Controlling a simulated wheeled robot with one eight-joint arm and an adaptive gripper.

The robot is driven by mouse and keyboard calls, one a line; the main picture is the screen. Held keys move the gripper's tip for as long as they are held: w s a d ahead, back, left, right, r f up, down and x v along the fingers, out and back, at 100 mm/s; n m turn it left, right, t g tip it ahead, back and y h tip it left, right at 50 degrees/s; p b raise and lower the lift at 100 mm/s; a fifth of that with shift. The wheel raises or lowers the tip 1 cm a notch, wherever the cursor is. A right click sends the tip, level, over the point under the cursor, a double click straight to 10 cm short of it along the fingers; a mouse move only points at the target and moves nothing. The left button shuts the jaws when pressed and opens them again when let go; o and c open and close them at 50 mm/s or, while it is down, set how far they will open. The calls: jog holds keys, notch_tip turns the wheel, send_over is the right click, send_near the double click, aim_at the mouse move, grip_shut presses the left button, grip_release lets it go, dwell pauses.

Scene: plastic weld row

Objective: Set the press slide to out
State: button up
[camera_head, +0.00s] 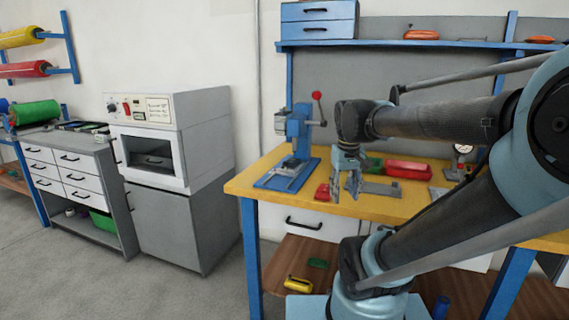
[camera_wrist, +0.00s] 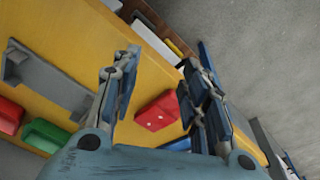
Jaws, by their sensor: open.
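The blue press (camera_head: 299,128) stands at the left end of the yellow workbench, with a red-knobbed lever (camera_head: 317,98) at its top right. A grey slide plate (camera_head: 291,168) lies on its blue base, in front of the column. I cannot tell how far out it sits. My gripper (camera_head: 347,186) is open and empty, pointing down above the bench, to the right of the press and apart from it. In the wrist view my two fingers (camera_wrist: 158,72) are spread wide. The slide cannot be made out there.
A red block (camera_head: 322,193) lies on the bench near the gripper and shows between the fingers in the wrist view (camera_wrist: 158,112). A grey bracket (camera_head: 381,188), a red bin (camera_head: 408,170) and a green bin (camera_head: 374,166) are to the right. A grey oven (camera_head: 172,135) stands left, across a gap.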

jog(key=w+a+r+n+h, duration=0.1)
jog(key=w+a+r+n, duration=0.2)
jog(key=w+a+r, duration=0.7)
jog(key=w+a+r+n, duration=0.2)
jog(key=w+a+r, duration=0.5)
jog(key=w+a, duration=0.5)
jog(key=shift+g, duration=0.3)
jog(key=w+d+f, duration=0.1)
jog(key=f, duration=0.4)
jog(key=d+f, duration=0.1)
jog(key=f, duration=0.5)
jog(key=w+d+f, duration=0.1)
jog(key=f, duration=0.4)
jog(key=shift+w+d+f, duration=0.15)
jog(key=shift+w+f, duration=0.15)
jog(key=shift+f, duration=0.05)
